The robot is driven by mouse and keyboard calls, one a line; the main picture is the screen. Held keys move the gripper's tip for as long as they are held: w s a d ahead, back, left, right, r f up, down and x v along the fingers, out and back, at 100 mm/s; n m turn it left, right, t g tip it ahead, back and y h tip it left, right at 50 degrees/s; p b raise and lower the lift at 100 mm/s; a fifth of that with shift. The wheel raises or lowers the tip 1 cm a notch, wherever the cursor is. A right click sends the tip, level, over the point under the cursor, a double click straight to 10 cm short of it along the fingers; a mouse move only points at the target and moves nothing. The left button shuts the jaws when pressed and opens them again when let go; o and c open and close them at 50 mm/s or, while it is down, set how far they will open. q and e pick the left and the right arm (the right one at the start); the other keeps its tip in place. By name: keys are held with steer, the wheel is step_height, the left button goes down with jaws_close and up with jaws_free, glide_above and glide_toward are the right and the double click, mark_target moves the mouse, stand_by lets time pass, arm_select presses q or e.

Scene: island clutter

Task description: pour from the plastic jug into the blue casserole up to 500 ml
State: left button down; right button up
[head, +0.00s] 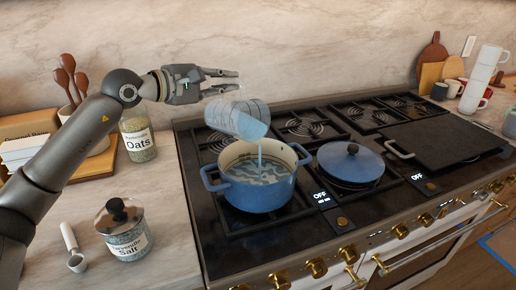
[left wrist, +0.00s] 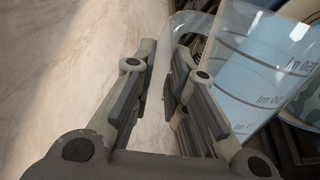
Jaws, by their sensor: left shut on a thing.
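My left gripper (head: 228,80) is shut on the clear plastic jug (head: 238,119), which it holds tilted above the blue casserole (head: 260,193). The jug holds pale blue liquid, and a stream (head: 260,152) runs from its lip down into the casserole. The casserole stands open on the front left of the stove, with liquid in it; no level mark on it can be read. In the left wrist view the gripper's fingers (left wrist: 157,95) are beside the jug wall (left wrist: 255,85), which has printed ml marks. My right gripper is not in view.
The blue lid (head: 351,163) lies on the stove right of the casserole. A dark griddle plate (head: 445,138) covers the stove's right side. A salt jar (head: 125,232), scoop (head: 74,252) and oats jar (head: 138,137) stand on the left counter. Stacked mugs (head: 480,80) stand at the far right.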

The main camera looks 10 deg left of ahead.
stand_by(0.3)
arm_select(q)
steer(key=shift+s+d+f+m+b, duration=0.15)
steer(key=shift+d+m+b, duration=0.15)
steer(key=shift+b, duration=0.15)
stand_by(0.8)
steer(key=shift+s+d+b, duration=0.2)
steer(key=shift+d+b, duration=0.1)
steer(key=shift+b, duration=0.05)
steer(key=shift+a, duration=0.1)
steer(key=shift+w+a, duration=0.15)
steer(key=shift+w, duration=0.05)
stand_by(0.3)
